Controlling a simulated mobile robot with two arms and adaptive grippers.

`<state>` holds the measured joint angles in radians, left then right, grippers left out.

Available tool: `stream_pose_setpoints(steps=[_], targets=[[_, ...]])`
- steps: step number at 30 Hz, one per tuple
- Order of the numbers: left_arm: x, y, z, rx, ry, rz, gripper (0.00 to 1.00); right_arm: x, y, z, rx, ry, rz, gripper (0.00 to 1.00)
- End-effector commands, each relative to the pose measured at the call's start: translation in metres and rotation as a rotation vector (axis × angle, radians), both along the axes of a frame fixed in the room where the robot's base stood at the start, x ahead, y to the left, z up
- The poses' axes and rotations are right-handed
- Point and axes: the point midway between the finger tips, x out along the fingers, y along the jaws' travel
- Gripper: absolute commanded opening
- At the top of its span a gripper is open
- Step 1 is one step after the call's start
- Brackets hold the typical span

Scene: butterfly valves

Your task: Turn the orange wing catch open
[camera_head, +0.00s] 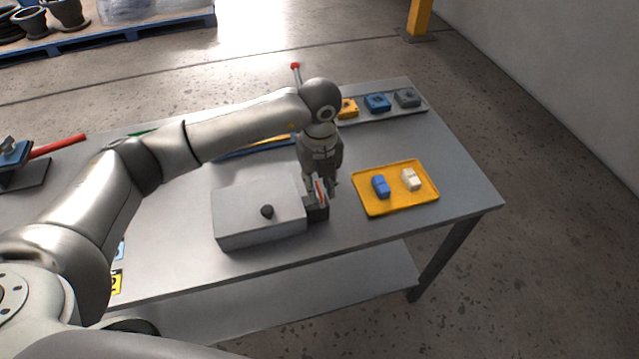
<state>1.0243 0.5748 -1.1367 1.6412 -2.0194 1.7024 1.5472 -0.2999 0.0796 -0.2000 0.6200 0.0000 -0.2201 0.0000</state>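The orange wing catch (320,187) shows as a small orange sliver at the dark block (317,210) on the right end of a grey box (258,213). My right gripper is not in view.
A yellow tray (393,208) with a blue piece (380,186) and a white piece (411,180) lies right of the gripper. A strip with several small blocks (377,103) lies at the back. A red-handled device (57,146) is at the left.

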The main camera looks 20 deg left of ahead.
Motion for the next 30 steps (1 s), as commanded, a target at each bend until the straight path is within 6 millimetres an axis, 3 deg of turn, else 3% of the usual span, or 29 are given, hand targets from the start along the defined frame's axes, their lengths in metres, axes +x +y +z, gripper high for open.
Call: stream_pose_setpoints(steps=[11,24,30], targets=[[0.000,0.000,0.008,0.000,0.000,-0.002,0.27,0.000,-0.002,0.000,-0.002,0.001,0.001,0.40],[0.000,0.000,0.094,0.000,-0.002,-0.002,0.27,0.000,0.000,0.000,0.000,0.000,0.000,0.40],[0.000,0.000,0.115,0.000,0.000,0.000,0.27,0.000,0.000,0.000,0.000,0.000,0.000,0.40]])
